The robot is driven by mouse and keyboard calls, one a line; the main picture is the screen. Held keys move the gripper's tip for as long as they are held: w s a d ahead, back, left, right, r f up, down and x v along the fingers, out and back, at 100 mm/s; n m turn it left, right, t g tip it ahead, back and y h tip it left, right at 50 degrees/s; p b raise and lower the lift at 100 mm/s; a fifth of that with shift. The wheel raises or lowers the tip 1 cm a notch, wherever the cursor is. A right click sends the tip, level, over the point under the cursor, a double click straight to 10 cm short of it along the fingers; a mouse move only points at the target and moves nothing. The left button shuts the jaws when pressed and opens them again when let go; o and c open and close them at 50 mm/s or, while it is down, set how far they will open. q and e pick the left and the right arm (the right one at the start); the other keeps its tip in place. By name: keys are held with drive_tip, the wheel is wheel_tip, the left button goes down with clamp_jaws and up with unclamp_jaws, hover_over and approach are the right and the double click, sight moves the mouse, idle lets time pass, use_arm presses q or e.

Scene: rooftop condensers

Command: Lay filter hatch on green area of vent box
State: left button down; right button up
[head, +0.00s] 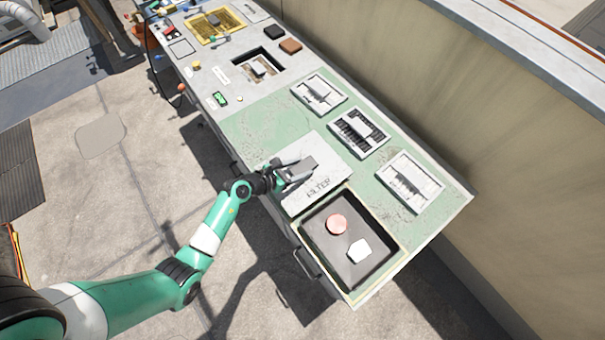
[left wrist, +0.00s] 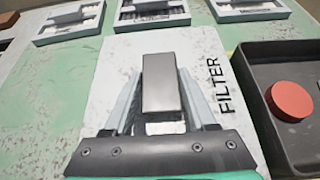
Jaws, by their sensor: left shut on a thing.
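The filter hatch (head: 325,150) is a pale plate lettered "FILTER" with a grey block handle. It is over the green area (head: 262,122) of the vent box, just behind the dark tray. My left gripper (head: 298,170) is shut on the hatch's handle. In the left wrist view, the two fingers of my left gripper (left wrist: 162,92) are on either side of the handle, and the hatch (left wrist: 205,55) fills the middle. I cannot tell whether its underside touches the green surface. My right gripper is not in view.
A dark tray (head: 318,255) holds a red round piece (head: 337,224) and a white piece (head: 359,251). Louvred vents (head: 358,131) line the green top's far side. A square opening (head: 270,62) lies farther along. A wall (head: 430,90) runs behind.

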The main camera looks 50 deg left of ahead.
use_arm(q)
drive_tip(key=f+b, duration=0.3)
drive_tip(key=f, duration=0.1)
drive_tip(key=shift+w+d, duration=0.25)
drive_tip(key=shift+d, duration=0.1)
drive_tip(key=shift+f, duration=0.1)
drive_tip(key=shift+r, duration=0.2)
drive_tip(key=shift+f, duration=0.25)
drive_tip(key=shift+c, duration=1)
unclamp_jaws()
drive_tip(key=shift+s, duration=0.1)
